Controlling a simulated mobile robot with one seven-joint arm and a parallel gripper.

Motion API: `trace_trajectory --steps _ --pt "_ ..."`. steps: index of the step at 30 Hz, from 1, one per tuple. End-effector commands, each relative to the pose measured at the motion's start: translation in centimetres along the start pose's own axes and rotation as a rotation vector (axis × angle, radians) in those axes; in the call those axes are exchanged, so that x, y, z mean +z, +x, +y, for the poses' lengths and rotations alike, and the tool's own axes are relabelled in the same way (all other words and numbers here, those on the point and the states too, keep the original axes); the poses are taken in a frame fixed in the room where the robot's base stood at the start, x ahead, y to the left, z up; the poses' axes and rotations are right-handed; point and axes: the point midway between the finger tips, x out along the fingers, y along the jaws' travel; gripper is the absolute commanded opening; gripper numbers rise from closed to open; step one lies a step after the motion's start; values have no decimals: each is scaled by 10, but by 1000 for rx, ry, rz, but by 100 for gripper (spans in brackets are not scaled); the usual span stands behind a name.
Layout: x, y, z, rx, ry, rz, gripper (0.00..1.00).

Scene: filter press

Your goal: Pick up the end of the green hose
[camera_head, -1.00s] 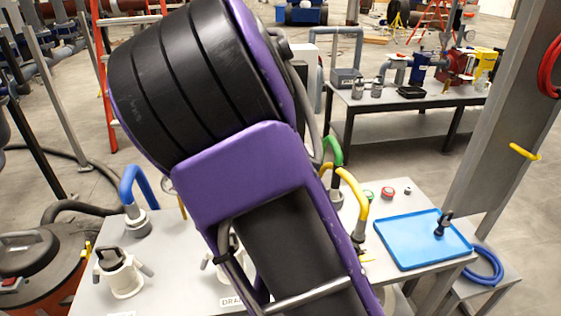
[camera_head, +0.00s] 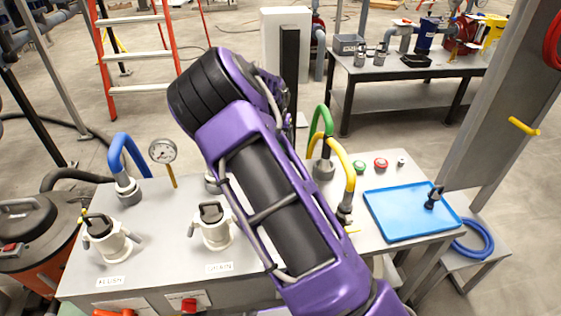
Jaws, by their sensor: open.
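The green hose (camera_head: 325,118) arches up just right of my purple arm in the head view. One end runs down into a grey fitting (camera_head: 323,170) on the grey bench; its other leg drops at the left, close to my arm, and its lower part is hard to make out. My arm crosses the middle of the view and covers part of the bench. My gripper does not show.
A yellow hose (camera_head: 342,163) stands close right of the green one. A blue hose (camera_head: 127,150), a gauge (camera_head: 162,151) and white capped ports (camera_head: 212,228) are to the left. A blue tray (camera_head: 385,222) with a black nozzle lies right. A grey post (camera_head: 500,120) rises behind.

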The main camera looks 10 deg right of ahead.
Motion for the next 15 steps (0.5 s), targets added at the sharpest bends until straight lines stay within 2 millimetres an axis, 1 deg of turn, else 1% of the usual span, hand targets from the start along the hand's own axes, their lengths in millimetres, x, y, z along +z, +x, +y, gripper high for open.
trace_trajectory --steps 1,3,11,15 --pt "1 11 1 3 0 -1 72" --pt "0 21 0 1 0 1 72" --pt "2 38 -1 2 -1 0 72" --pt "6 58 -4 2 -2 -1 72"
